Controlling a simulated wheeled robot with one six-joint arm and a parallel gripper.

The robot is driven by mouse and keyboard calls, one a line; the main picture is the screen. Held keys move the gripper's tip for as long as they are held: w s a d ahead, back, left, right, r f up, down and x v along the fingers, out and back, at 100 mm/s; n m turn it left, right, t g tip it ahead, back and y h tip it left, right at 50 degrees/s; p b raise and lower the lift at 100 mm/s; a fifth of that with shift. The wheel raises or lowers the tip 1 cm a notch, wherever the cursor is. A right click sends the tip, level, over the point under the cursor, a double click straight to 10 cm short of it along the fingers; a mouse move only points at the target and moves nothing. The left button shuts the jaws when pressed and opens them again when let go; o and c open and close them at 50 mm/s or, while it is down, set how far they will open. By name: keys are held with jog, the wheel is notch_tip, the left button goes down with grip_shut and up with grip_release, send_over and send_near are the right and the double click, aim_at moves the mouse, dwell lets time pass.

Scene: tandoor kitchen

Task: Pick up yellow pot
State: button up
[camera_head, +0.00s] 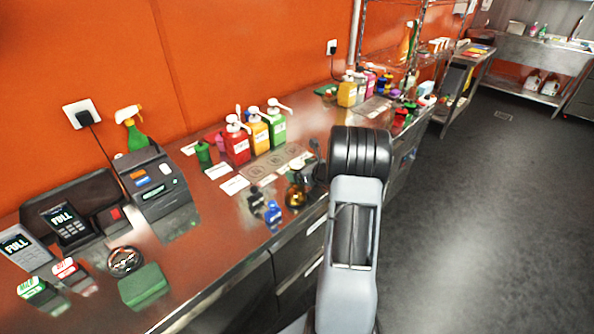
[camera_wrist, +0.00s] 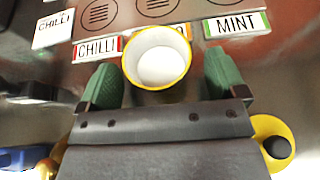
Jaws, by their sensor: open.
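The yellow pot (camera_wrist: 151,38) stands upright on the counter in the wrist view, with a pale white inside or filling. My gripper (camera_wrist: 160,75) has its two green fingers spread, one on the left and one on the right of the pot. A gap shows on each side, so the fingers seem apart from it. In the head view my arm blocks the gripper, and I cannot pick out the pot there.
Labels reading CHILLI (camera_wrist: 97,48) and MINT (camera_wrist: 236,24) lie beyond the pot. A yellow round thing with a dark knob (camera_wrist: 276,147) is at lower right. Red (camera_head: 237,145), yellow (camera_head: 260,135) and green (camera_head: 277,126) pump bottles stand along the counter.

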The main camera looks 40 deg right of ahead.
jog(key=shift+x, duration=1)
jog(key=shift+c, duration=0.5)
jog(key=shift+r, duration=0.1)
jog(key=c, duration=1)
